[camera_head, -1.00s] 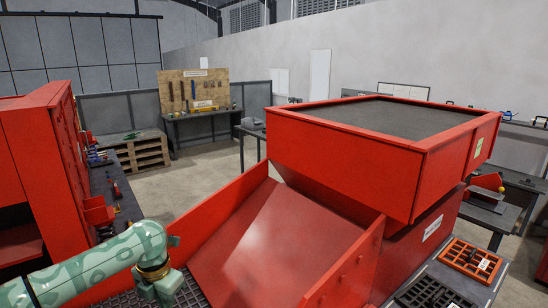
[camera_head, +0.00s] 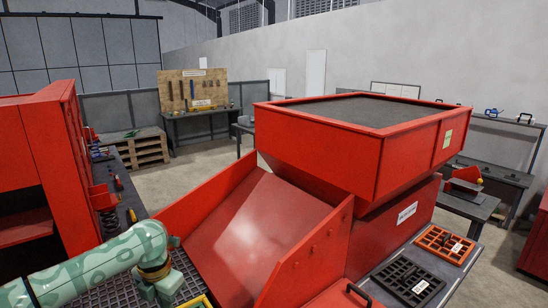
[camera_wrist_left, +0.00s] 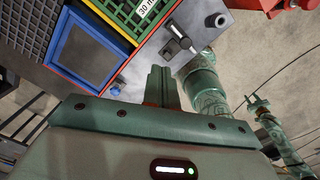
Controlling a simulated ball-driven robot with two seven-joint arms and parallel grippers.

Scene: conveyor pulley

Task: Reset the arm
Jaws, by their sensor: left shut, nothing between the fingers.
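My left arm (camera_head: 90,268) comes in from the lower left of the head view, with its wrist end over a dark grated surface (camera_head: 120,283). In the left wrist view my left gripper (camera_wrist_left: 162,72) has its two fingers together, with nothing between them. It is beside a grey panel (camera_wrist_left: 190,65) with a small latch and knob. A blue-framed tray (camera_wrist_left: 85,52) and a green grid (camera_wrist_left: 125,15) with a partly visible "30 m" label lie at upper left.
A red chute (camera_head: 260,225) and a big red hopper (camera_head: 320,140) fill the middle. A red cabinet (camera_head: 38,150) stands at left. Black (camera_head: 405,284) and orange (camera_head: 447,243) trays lie on the bench at lower right. Open floor (camera_head: 200,170) shows behind the chute.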

